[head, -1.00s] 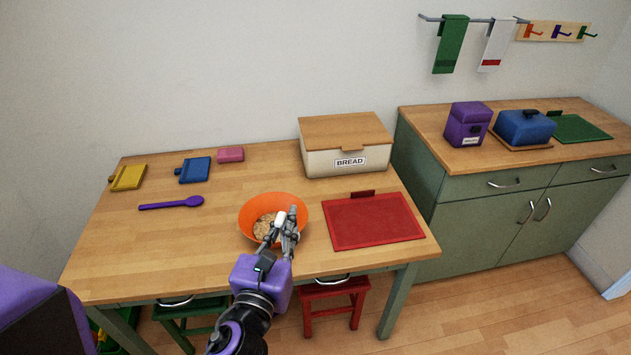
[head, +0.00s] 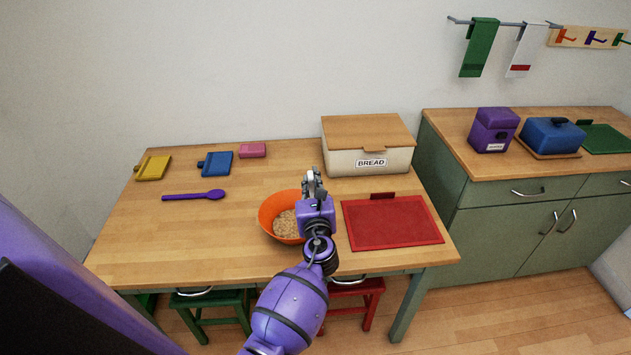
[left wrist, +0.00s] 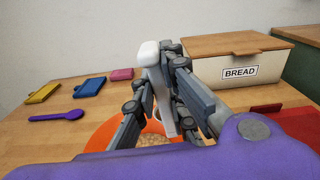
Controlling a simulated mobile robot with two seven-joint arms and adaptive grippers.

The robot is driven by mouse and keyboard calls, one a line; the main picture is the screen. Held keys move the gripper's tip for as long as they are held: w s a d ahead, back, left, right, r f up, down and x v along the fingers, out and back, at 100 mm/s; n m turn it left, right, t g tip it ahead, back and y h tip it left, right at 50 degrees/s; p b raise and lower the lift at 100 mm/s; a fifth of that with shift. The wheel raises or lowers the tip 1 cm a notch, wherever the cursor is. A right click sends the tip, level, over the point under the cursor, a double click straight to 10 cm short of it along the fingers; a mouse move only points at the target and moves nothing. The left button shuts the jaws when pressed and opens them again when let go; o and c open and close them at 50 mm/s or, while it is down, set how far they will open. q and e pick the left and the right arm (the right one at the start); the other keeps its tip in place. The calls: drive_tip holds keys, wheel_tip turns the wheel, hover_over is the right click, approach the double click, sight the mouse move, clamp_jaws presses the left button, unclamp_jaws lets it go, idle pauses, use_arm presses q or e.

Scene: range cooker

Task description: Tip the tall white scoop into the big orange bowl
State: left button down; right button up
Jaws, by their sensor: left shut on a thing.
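The big orange bowl (head: 268,212) stands on the wooden table, with tan flakes in its bottom; its right side is hidden behind my left gripper. My left gripper (head: 313,182) is over the bowl's right side. In the left wrist view it is shut on the tall white scoop (left wrist: 155,75), whose pale body stands up between the fingers. The orange bowl (left wrist: 103,133) lies below and behind the fingers there. The scoop's mouth and whatever it holds cannot be made out. My right gripper is not in view.
A red board (head: 392,222) lies right of the bowl, and a bread box (head: 368,160) stands behind it. A purple spoon (head: 195,196) and yellow (head: 153,167), blue (head: 216,163) and pink (head: 252,150) items lie at the left and back. The table's front left is clear.

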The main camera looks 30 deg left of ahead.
use_arm(q)
drive_tip(key=s+a+f+n+b, duration=0.3)
drive_tip(key=a+f+n+b, duration=0.1)
drive_tip(key=a+n, duration=0.1)
drive_tip(key=shift+s+a+n, duration=0.2)
drive_tip(key=shift+n, duration=0.3)
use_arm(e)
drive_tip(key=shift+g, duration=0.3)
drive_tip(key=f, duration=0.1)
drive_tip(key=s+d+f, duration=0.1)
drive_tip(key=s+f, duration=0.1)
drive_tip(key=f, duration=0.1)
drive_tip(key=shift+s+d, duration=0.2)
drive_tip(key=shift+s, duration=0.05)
use_arm(q)
drive_tip(key=shift+r, duration=0.1)
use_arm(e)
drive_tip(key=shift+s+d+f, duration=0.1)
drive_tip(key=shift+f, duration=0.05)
